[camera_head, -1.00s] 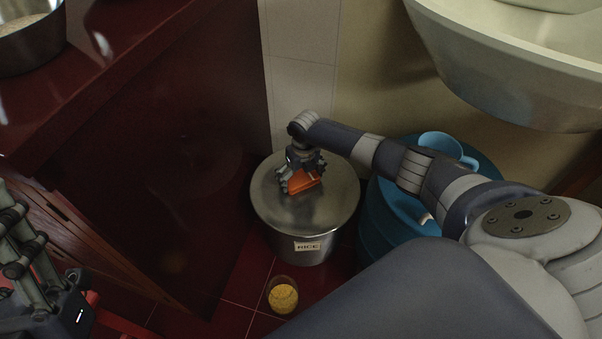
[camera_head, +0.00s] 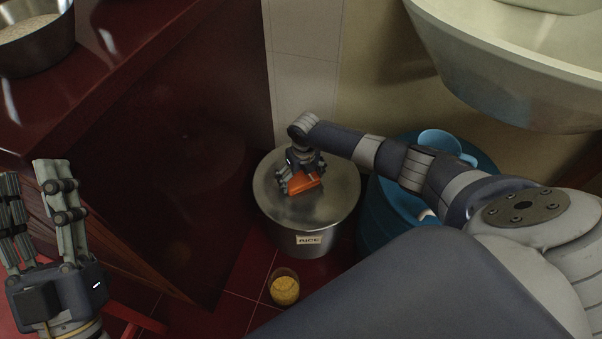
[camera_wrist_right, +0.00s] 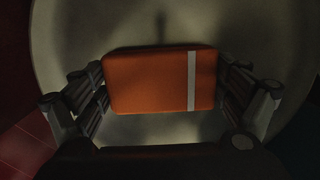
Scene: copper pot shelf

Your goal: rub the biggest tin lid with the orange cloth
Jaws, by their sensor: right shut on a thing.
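The big tin with the RICE label (camera_head: 308,240) stands on the floor, and its round metal lid (camera_head: 335,200) is on top. My right gripper (camera_head: 303,184) is over the lid, left of its middle, shut on the folded orange cloth (camera_head: 304,181). In the right wrist view the cloth (camera_wrist_right: 150,82) has a pale stripe and lies between the fingers, with the lid (camera_wrist_right: 75,40) behind it. The cloth appears to be at the lid's surface; exact contact is hard to tell. My left gripper (camera_head: 35,215) is at the left edge, fingers up, open and empty.
A blue drum (camera_head: 385,215) with a blue mug (camera_head: 440,142) on it stands right of the tin. A glass with yellow contents (camera_head: 285,288) is on the red floor in front. A dark red cabinet (camera_head: 190,150) is at the left, a pale basin (camera_head: 500,80) at upper right.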

